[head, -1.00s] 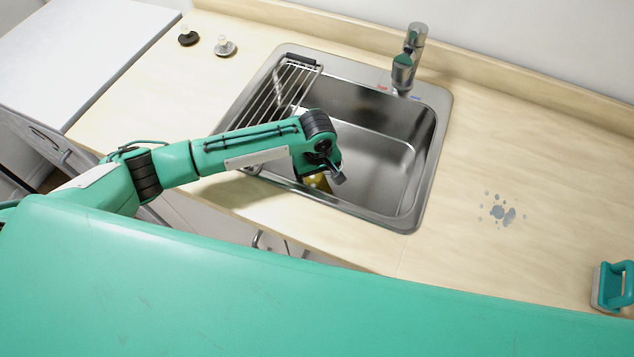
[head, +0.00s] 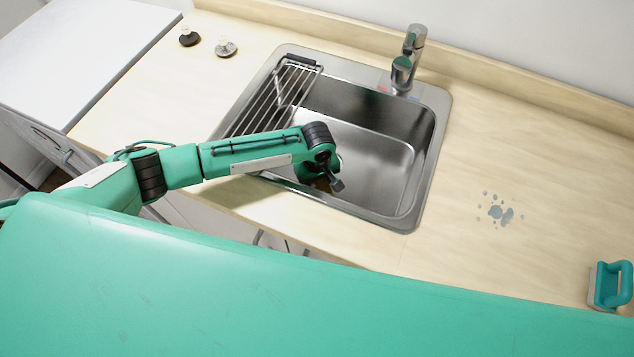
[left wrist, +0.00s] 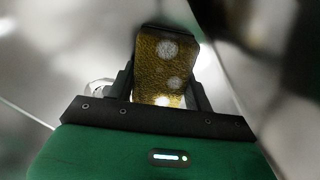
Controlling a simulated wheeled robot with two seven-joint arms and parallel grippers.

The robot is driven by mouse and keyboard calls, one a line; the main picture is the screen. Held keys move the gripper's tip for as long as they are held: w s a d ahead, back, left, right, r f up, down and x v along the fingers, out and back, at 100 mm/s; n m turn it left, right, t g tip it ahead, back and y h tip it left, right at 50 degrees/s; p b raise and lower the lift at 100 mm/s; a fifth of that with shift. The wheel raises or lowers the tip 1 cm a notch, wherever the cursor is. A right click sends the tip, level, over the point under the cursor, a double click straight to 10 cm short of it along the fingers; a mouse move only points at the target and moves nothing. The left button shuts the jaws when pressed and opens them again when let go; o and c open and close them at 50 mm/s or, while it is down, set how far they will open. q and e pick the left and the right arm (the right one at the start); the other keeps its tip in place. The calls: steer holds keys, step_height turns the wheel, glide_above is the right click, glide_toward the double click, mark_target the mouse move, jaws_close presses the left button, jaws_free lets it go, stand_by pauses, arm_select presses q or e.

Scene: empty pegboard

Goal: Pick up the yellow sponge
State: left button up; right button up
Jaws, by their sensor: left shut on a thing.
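The yellow sponge (left wrist: 160,70) shows in the left wrist view, between the two fingers of my left gripper (left wrist: 160,92). It looks textured and dark yellow, with pale round spots on its face. The gripper is shut on it. In the head view my left gripper (head: 322,184) is down inside the steel sink (head: 375,155), near its front left side. There the wrist hides the sponge. I cannot tell whether the sponge touches the sink floor. My right gripper is not in view.
A wire rack (head: 275,100) spans the sink's left side. A faucet (head: 407,62) stands behind the sink. Two small knobbed items (head: 189,37) sit at the back left. Grey spots (head: 499,212) and a teal-handled brush (head: 611,286) are on the right counter, which is otherwise clear.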

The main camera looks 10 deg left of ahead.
arm_select(q)
step_height(320, 180, up, 20)
steer(key=b, duration=0.2)
steer(key=shift+s+a+r+m, duration=0.35)
steer(key=shift+s+a+m, duration=0.7)
steer(key=shift+a, duration=0.8)
steer(key=shift+s+a+r+m, duration=0.35)
steer(key=shift+s+a+m, duration=0.7)
steer(key=shift+a, duration=0.85)
steer(key=shift+s+a+r+m, duration=0.35)
steer(key=shift+s+a+m, duration=0.45)
steer(key=shift+a+m, duration=0.8)
steer(key=shift+a+n, duration=0.1)
steer(key=shift+n, duration=0.2)
